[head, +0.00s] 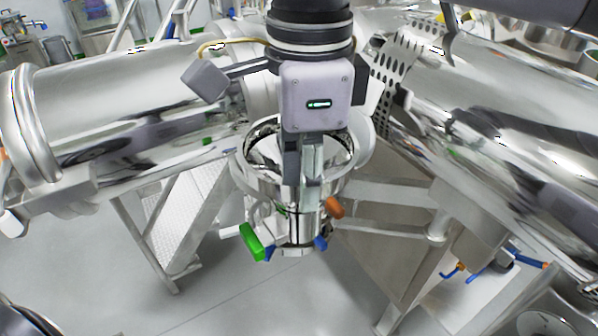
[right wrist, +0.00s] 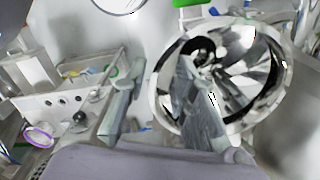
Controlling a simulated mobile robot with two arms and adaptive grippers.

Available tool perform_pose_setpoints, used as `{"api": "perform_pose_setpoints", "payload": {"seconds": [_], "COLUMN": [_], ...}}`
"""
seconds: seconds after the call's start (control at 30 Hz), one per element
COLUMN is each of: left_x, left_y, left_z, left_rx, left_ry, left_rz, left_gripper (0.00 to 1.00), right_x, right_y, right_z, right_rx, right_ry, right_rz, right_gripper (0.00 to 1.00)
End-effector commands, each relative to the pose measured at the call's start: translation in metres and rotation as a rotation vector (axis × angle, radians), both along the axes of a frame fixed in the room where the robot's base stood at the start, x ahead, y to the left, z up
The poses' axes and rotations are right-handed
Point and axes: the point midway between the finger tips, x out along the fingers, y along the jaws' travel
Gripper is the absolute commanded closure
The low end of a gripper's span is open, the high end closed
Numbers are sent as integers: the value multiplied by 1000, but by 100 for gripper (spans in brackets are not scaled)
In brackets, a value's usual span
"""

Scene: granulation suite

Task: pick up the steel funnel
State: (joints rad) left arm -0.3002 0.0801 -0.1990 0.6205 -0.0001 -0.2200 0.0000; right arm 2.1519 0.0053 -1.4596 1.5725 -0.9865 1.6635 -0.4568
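A polished steel funnel (head: 347,153) with a wide round rim stands upright in the middle of the head view. Its bowl also fills the right half of the right wrist view (right wrist: 262,95). My right gripper (head: 303,182) comes down from above over the funnel's mouth and hides part of the bowl and rim. In the right wrist view the two fingers of my right gripper (right wrist: 160,75) are spread apart. One finger overlaps the bowl, and the other is left of the rim. Contact with the rim cannot be told. My left gripper is not in view.
Large shiny steel cylinders lie to the left (head: 130,95) and right (head: 500,110). A green handle (head: 252,242) and an orange handle (head: 333,207) stick out below the funnel's bowl. A perforated metal bracket (head: 400,60) stands close right of my gripper. Bare floor (head: 250,310) shows in front.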

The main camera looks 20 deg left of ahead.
Motion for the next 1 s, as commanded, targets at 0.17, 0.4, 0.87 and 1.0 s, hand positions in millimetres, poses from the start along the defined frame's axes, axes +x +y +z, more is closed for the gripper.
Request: {"api": "perform_pose_setpoints", "payload": {"seconds": [0.17, 0.4, 0.87, 1.0], "left_x": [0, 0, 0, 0], "left_y": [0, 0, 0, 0], "left_z": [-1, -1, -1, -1], "left_rx": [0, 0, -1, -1], "left_ry": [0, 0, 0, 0], "left_rz": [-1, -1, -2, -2], "left_gripper": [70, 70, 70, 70], "right_x": [0, 0, 0, 0], "right_y": [0, 0, 0, 0], "right_z": [0, 0, 0, 0], "right_rx": [0, -1, -1, -1], "right_ry": [0, 0, 0, 0], "right_rz": [0, 0, 0, 0], "right_gripper": [76, 92, 100, 100]}}
